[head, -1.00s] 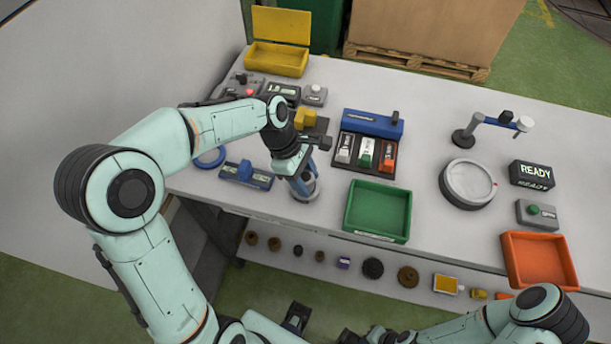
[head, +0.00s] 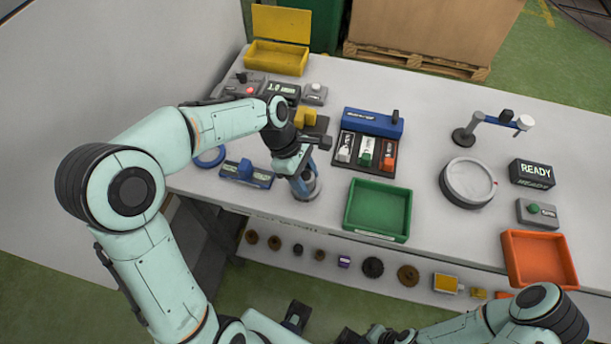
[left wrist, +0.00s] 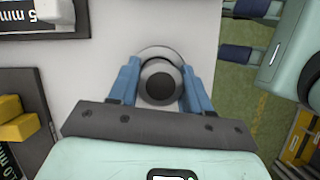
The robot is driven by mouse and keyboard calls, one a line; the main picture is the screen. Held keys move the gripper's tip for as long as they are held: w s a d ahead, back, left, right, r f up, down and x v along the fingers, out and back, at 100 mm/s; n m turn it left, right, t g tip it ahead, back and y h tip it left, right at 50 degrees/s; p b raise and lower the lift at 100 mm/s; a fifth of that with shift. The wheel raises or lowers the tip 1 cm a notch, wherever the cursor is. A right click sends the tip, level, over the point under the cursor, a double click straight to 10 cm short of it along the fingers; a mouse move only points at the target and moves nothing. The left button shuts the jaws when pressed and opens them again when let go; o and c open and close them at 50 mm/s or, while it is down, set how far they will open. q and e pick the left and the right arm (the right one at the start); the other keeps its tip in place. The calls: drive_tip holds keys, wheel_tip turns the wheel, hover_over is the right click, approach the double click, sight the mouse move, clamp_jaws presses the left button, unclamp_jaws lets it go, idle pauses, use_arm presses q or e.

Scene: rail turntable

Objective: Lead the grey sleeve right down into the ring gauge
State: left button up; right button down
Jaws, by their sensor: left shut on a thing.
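My left gripper (head: 302,178) points down at the front left of the bench, and its blue fingers also show in the left wrist view (left wrist: 161,88). They are shut on the grey sleeve (left wrist: 160,81), whose round dark end shows between them. The ring gauge (head: 308,194) is a pale grey round piece on the bench directly under the fingers. Its rim shows behind the sleeve in the left wrist view (left wrist: 158,51). The fingers hide most of the sleeve in the head view, and I cannot tell how deep it sits. My right gripper (head: 382,336) is partly cut off at the bottom edge.
A blue block fixture (head: 247,176) and a blue ring (head: 209,157) lie left of the gauge. A green tray (head: 378,210) stands to its right. Behind are a rack of colored blocks (head: 366,150) and a yellow box (head: 277,59). The bench edge is close in front.

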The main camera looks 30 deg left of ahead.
use_arm(q)
drive_tip(key=o, duration=1.3)
drive_tip(key=shift+o, duration=0.2)
drive_tip(key=p+v, duration=0.2)
drive_tip(key=v, duration=1.1)
drive_tip(key=shift+r, duration=0.2)
use_arm(e)
drive_tip(key=shift+w+r, duration=0.3)
drive_tip(key=shift+r, duration=0.3)
drive_tip(key=shift+w+r, duration=0.3)
drive_tip(key=shift+r, duration=0.3)
drive_tip(key=shift+s, duration=0.1)
